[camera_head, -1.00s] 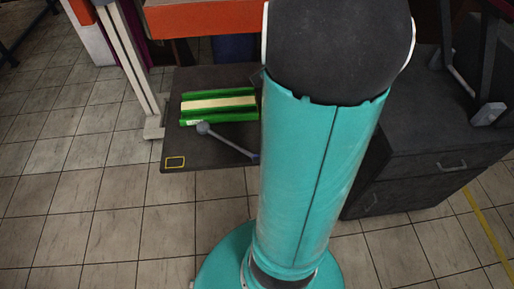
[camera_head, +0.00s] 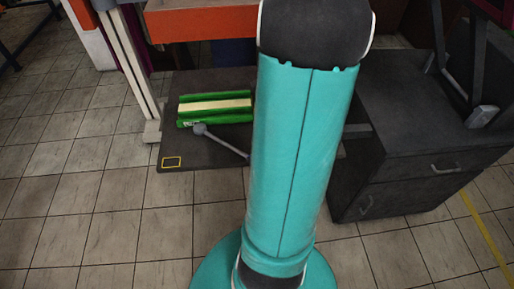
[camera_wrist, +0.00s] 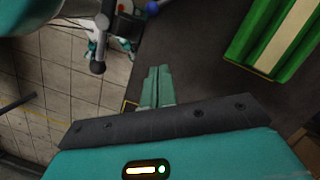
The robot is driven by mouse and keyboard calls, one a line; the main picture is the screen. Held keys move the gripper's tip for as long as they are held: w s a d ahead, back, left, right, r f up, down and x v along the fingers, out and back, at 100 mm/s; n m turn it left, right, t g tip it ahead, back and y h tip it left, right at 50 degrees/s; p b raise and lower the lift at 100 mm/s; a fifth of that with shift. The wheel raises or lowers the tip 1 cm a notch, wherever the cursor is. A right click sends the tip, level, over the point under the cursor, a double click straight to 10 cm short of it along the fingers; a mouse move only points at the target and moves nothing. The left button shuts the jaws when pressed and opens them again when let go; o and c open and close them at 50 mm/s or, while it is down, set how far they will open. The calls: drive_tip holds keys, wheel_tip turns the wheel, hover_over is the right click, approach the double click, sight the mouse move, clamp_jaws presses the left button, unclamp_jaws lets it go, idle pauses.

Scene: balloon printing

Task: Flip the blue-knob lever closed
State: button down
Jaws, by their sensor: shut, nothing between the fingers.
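A small blue knob (camera_wrist: 152,8) shows at the top edge of the wrist view; the parts around it are cut off or too small to make out. A lever with a grey ball end (camera_head: 200,129) lies over the dark table in the head view, its rod running right until my arm hides it. A dark ball on a rod (camera_wrist: 98,67) shows left of my fingers in the wrist view. My gripper (camera_wrist: 158,70) is shut and empty, its fingertips over the dark table and apart from the blue knob. The head view does not show my gripper.
A green holder with a cream strip (camera_head: 215,107) lies on the dark table (camera_head: 215,155); it also shows in the wrist view (camera_wrist: 275,40). An orange beam (camera_head: 202,20) is behind the table. A dark drawer cabinet (camera_head: 405,165) stands at right. Tiled floor is clear at left.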

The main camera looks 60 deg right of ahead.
drive_tip(key=x, duration=1)
drive_tip(key=shift+a+f, duration=0.2)
drive_tip(key=shift+f, duration=0.05)
drive_tip(key=shift+w+a, duration=0.2)
drive_tip(key=shift+a, duration=0.4)
drive_tip(key=shift+w+a, duration=0.2)
drive_tip(key=shift+a, duration=0.45)
drive_tip(key=shift+w+a+f, duration=0.15)
drive_tip(key=shift+a, duration=0.35)
drive_tip(key=shift+d, duration=0.1)
drive_tip(key=shift+a+m, duration=0.8)
drive_tip(key=shift+a, duration=0.65)
